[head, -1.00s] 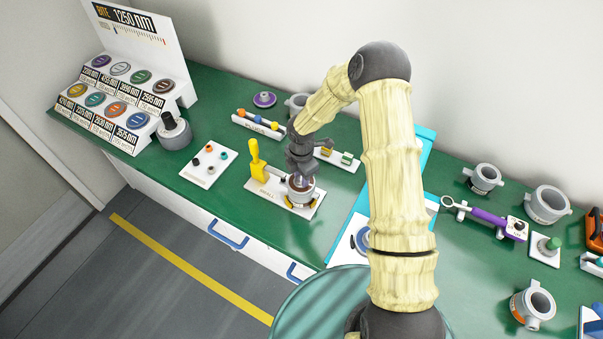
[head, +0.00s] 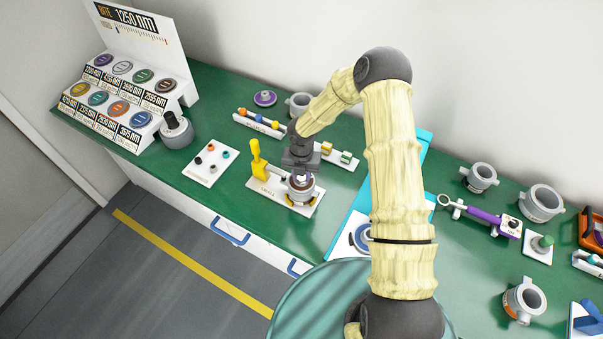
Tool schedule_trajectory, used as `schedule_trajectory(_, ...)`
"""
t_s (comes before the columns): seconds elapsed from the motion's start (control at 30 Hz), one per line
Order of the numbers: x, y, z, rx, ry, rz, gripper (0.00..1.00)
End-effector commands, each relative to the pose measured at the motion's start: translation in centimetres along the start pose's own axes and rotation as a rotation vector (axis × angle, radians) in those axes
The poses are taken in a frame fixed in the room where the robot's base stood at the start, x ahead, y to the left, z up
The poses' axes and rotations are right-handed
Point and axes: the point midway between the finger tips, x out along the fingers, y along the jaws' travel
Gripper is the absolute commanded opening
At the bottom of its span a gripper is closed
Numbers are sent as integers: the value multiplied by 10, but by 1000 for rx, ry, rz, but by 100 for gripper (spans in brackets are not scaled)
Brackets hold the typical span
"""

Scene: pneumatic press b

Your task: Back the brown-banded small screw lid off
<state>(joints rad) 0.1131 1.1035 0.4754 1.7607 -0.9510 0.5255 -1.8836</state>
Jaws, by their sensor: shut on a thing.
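My gripper (head: 301,177) points down over a small round pot (head: 301,194) held on a white clamp plate (head: 268,188) with a yellow handle (head: 257,160). It is shut on the small screw lid (head: 301,183) at the top of the pot. Most of the lid is hidden by the fingers, and its brown band is too small to make out clearly. I cannot tell whether the lid is still seated in the pot or slightly lifted.
A rack of coloured discs (head: 128,95) stands at the far left. Grey pots (head: 479,177) and a purple-handled tool (head: 487,219) lie to the right. Green bench is clear below the ring plate.

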Motion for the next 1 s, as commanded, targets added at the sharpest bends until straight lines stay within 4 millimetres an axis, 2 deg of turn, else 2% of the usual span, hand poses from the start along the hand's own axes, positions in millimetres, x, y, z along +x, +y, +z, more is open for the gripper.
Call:
schedule_trajectory(0.5, 4, -1, -3, -28, 8, -2, 4)
schedule_trajectory(0.53, 4, -1, -3, -28, 8, -2, 31)
schedule_trajectory(0.63, 3, -1, -3, -27, 8, -4, 49)
schedule_trajectory(1.0, 4, -7, -1, -20, 7, -10, 49)
